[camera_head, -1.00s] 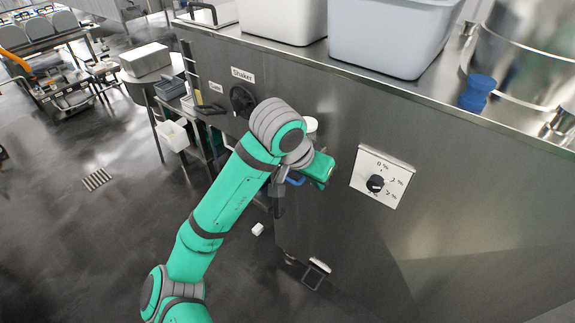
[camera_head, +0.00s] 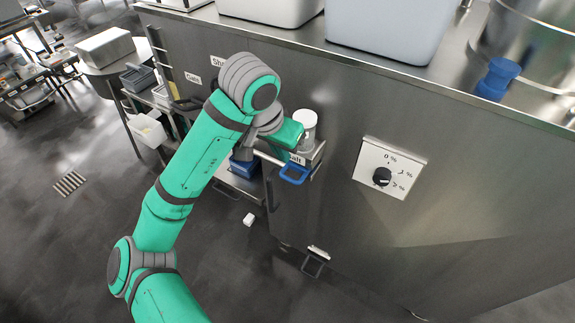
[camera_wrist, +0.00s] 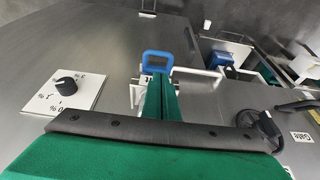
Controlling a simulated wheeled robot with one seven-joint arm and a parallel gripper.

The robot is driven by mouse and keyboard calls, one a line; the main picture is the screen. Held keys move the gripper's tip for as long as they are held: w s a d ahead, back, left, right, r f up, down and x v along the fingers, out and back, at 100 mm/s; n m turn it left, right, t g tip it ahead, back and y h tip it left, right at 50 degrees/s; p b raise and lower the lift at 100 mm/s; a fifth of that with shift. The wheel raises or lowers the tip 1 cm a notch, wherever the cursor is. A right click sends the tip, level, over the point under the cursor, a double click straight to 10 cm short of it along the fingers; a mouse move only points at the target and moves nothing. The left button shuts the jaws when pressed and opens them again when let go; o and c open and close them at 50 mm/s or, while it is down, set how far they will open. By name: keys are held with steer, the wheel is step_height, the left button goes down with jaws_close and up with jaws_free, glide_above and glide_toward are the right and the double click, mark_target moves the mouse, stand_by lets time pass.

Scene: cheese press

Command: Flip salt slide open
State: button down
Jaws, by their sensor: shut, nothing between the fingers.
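The salt slide's blue loop handle (camera_head: 294,173) sticks out from the steel machine side, below a small label whose letters are partly hidden by my gripper. A white-topped container (camera_head: 305,120) stands in a steel holder behind it. In the head view my green gripper (camera_head: 288,142) is right above the handle and covers part of the slide. In the wrist view my gripper (camera_wrist: 160,80) has its two green fingers together, empty, with tips just short of the blue handle (camera_wrist: 158,55). I cannot tell whether they touch it.
A dial plate (camera_head: 389,168) with a black knob is to the right on the steel side. Large bins (camera_head: 385,30) and a blue-knobbed part (camera_head: 495,78) stand on top. A blue box (camera_head: 244,167) sits below left. The wall right of the dial is clear.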

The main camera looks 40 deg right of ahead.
mark_target(290, 168)
steer(key=x, duration=1)
steer(key=shift+d, duration=0.1)
